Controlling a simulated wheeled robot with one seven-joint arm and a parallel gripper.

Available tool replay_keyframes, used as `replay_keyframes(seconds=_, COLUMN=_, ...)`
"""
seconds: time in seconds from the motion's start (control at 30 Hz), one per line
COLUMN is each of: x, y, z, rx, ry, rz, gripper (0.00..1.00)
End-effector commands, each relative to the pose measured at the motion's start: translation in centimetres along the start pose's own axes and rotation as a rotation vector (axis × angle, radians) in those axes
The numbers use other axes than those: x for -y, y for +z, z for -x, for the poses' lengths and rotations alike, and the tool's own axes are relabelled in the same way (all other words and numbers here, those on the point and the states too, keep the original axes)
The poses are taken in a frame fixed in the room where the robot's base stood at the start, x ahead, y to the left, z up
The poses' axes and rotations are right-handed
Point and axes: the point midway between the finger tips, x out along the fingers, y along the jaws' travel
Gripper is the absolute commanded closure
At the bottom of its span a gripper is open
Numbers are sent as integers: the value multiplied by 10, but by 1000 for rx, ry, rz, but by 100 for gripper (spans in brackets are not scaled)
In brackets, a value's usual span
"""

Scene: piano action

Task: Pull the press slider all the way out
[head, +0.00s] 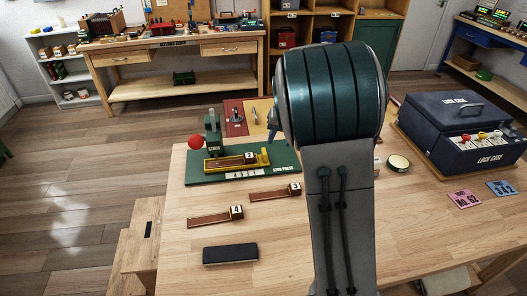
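The press stands on a green base (205,180) at the table's left back, with lettering that ends in "PRESS". Its dark green upright (213,125) has a lever with a red ball knob (195,142) on the left. A yellow slider-like carriage (262,158) lies along the base, with a brown piece (228,163) bearing a numbered block in it. I cannot tell how far out the carriage is. My arm fills the picture's middle right of the press.
Two brown numbered pieces (208,220) (270,196) and a black block (230,253) lie in front of the press. A blue lock case (455,130), a round tin (398,162) and two tags (464,199) (500,188) are at right.

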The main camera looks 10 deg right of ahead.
Motion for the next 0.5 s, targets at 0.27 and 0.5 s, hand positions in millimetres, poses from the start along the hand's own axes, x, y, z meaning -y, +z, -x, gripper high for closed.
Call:
replay_keyframes(seconds=0.27, x=-1, y=-68, z=-77, rx=-58, ry=111, rz=83, gripper=62)
replay_keyframes(seconds=0.5, x=7, y=-99, z=-114, rx=-99, ry=175, rz=169, gripper=62)
